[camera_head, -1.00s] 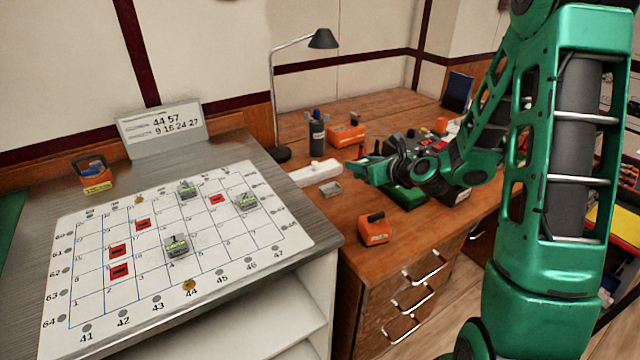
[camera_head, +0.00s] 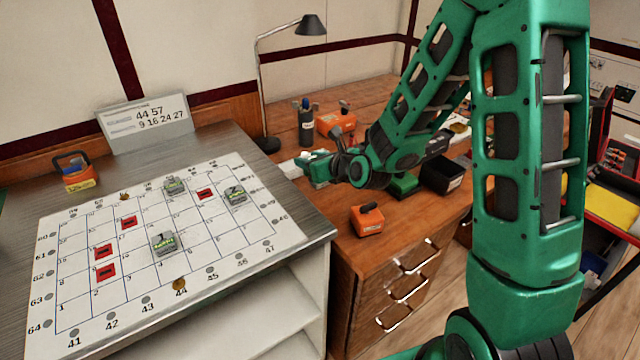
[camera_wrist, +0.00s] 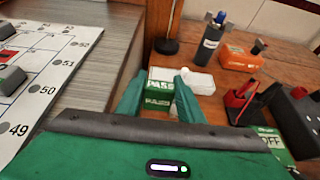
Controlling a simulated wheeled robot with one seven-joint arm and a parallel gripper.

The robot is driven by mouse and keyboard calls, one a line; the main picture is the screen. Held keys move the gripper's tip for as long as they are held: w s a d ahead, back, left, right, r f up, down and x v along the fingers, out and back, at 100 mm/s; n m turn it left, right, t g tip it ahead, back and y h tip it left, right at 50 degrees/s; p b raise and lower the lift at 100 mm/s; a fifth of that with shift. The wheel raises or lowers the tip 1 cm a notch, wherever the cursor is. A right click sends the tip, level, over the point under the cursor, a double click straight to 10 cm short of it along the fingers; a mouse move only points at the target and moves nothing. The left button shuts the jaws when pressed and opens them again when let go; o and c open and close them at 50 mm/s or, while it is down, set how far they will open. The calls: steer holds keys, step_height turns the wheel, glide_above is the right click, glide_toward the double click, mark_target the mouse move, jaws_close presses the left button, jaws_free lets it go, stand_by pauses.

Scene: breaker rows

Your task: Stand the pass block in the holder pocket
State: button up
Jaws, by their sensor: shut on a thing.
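The pass block (camera_wrist: 158,98), green and white with PASS lettering, sits between the two green fingers of my gripper (camera_wrist: 157,84) in the wrist view. The gripper is shut on it. In the head view my gripper (camera_head: 314,166) is low over the left part of the wooden desk. The block is too small there to tell from the fingers. A white piece (camera_wrist: 198,82) lies just beyond and right of the block; in the head view its end (camera_head: 290,168) shows left of the gripper. I cannot make out the holder pocket; the gripper may hide it.
An orange block (camera_head: 367,219) stands near the desk's front edge. A dark pen cup (camera_head: 306,128) and orange box (camera_head: 336,124) stand behind the gripper, beside the lamp (camera_head: 312,25). A grid board (camera_head: 200,230) lies on the left counter.

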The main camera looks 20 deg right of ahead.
steer(key=shift+s+a+r, duration=0.1)
steer(key=shift+a+r, duration=0.05)
steer(key=shift+a, duration=0.95)
steer(key=w+d+f, duration=0.4)
steer(key=w+d, duration=0.1)
steer(key=w+d+f, duration=0.2)
steer(key=w, duration=0.1)
steer(key=shift+w+d+f, duration=0.25)
steer(key=shift+f, duration=2.2)
steer(key=o, duration=1.1)
steer(key=shift+c, duration=0.2)
steer(key=v, duration=1.2)
steer(key=shift+d, duration=0.1)
